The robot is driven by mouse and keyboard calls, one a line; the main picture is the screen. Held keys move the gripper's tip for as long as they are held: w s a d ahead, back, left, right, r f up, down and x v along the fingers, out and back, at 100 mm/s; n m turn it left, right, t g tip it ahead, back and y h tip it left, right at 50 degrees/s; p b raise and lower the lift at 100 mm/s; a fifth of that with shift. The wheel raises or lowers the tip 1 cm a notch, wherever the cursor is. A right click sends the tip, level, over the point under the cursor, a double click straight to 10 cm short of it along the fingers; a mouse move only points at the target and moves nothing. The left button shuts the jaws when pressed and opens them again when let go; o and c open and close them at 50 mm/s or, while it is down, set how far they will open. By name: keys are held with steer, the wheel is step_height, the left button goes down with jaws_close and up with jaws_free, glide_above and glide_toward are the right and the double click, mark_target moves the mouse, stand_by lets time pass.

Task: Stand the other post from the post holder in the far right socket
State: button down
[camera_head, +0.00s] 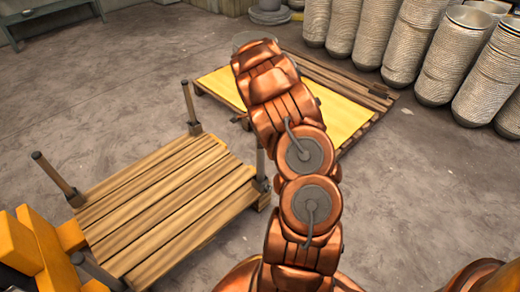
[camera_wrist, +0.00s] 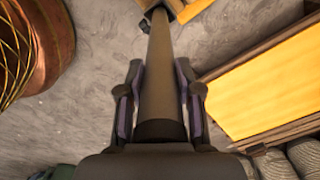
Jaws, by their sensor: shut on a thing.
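My gripper (camera_wrist: 158,75) shows in the wrist view, shut on a grey-brown post (camera_wrist: 160,85) with a finger on each side. The post runs away from the camera toward a wooden corner (camera_wrist: 185,8) at the top edge.
A second pallet with a yellow top (camera_head: 345,118) lies behind my arm; it also shows in the wrist view (camera_wrist: 270,90). Tall stacks of metal bowls (camera_head: 425,50) stand at the back right. Orange-yellow blocks (camera_head: 40,245) are at the lower left. Floor at the right is clear.

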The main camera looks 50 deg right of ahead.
mark_target(260, 153)
steer(key=shift+f+b, duration=0.4)
steer(key=shift+f, duration=1.45)
steer(key=c, duration=0.8)
jaws_free()
steer(key=shift+o, duration=0.2)
